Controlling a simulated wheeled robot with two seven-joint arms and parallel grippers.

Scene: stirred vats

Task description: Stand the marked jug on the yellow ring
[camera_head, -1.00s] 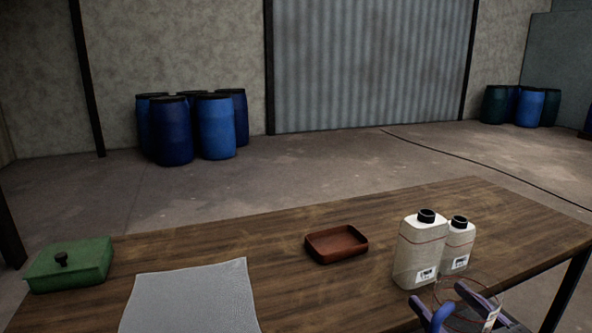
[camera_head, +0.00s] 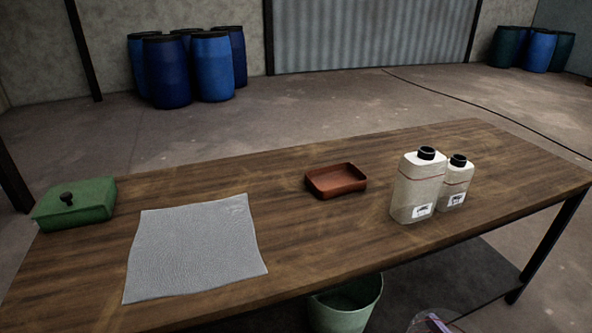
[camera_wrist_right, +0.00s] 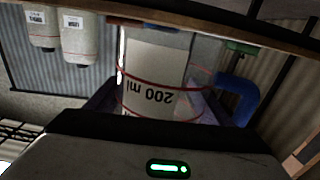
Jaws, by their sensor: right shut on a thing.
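The marked jug (camera_wrist_right: 155,70) is a clear vessel with red lines, a "200 ml" mark that reads upside down in the right wrist view, and a blue handle (camera_wrist_right: 238,98). My right gripper (camera_wrist_right: 160,103) is shut on it, with purple fingers on both sides. In the head view only a small part of the jug (camera_head: 424,319) shows at the bottom edge, in front of the table and off its top. I cannot tell its tilt or contents. The yellow ring is not in view. My left gripper is not in view.
On the wooden table (camera_head: 300,235) are two white bottles (camera_head: 415,190) (camera_head: 455,185), a brown tray (camera_head: 335,190), a grey mat (camera_head: 195,250) and a green box (camera_head: 75,205). A green bucket (camera_head: 345,305) is below the front edge. Blue drums (camera_head: 165,75) stand far behind.

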